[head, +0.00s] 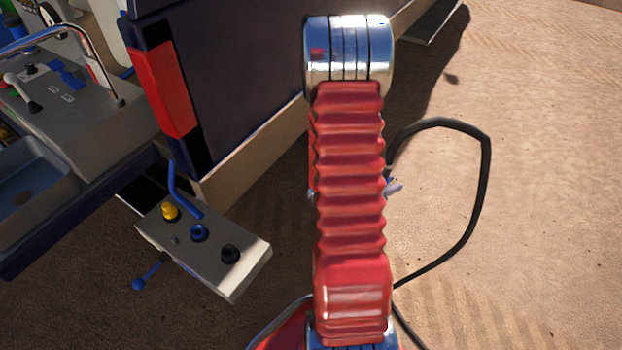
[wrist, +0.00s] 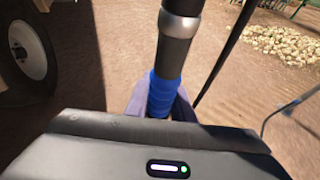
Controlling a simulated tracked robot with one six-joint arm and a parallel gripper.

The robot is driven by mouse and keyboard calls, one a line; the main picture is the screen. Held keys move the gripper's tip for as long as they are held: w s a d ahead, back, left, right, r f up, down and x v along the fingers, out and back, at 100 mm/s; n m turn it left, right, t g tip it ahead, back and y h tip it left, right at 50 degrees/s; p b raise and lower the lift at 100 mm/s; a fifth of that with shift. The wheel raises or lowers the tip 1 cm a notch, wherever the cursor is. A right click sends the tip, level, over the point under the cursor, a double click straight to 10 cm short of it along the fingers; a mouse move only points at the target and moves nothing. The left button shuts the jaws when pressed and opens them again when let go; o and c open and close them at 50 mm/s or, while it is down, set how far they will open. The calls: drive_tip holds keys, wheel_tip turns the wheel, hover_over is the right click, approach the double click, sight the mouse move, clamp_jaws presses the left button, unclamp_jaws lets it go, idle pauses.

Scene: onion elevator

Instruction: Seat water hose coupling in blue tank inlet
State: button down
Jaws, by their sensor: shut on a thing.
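My gripper (wrist: 160,101) is shut on the blue sleeve of the hose coupling (wrist: 164,92) in the wrist view. A silver collar (wrist: 180,25) and a black section show beyond the sleeve. In the head view my red arm hides most of the gripper, and the coupling cannot be made out. A light panel (head: 237,275) at lower left carries a blue round fitting (head: 199,232), which looks like the blue inlet, between a yellow one (head: 169,211) and a black one (head: 230,253). The coupling is apart from this panel.
A black hose (head: 487,180) loops right of my arm. A bent blue lever (head: 180,192) rises beside the fittings. A dark vehicle body (head: 240,70) with a red light stands behind the panel. A sink unit (head: 30,190) is at left. Open dirt lies right.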

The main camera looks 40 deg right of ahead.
drive_tip(key=w+a+r+n+t+y, duration=0.1)
drive_tip(key=w+a+r+n+t, duration=0.15)
drive_tip(key=w+a, duration=0.45)
drive_tip(key=w+a+r+n+t, duration=0.25)
drive_tip(key=w+a+t, duration=0.2)
drive_tip(key=w, duration=0.55)
drive_tip(key=w+a+r+n+t+y, duration=0.1)
drive_tip(key=w+a+r+n+t, duration=0.2)
drive_tip(key=w+a, duration=0.45)
drive_tip(key=w+a+r+n+t+y, duration=0.1)
drive_tip(key=w+a+r+n+y, duration=0.1)
drive_tip(key=a, duration=0.7)
drive_tip(key=w+a+r+n+t+y, duration=0.2)
drive_tip(key=w+a+n, duration=0.2)
drive_tip(key=a, duration=0.5)
drive_tip(key=w+a+r+n+t+y, duration=0.2)
drive_tip(key=w+a+y, duration=0.1)
drive_tip(key=a, duration=0.6)
drive_tip(key=shift+w+n, duration=0.25)
drive_tip(key=shift+n, duration=0.15)
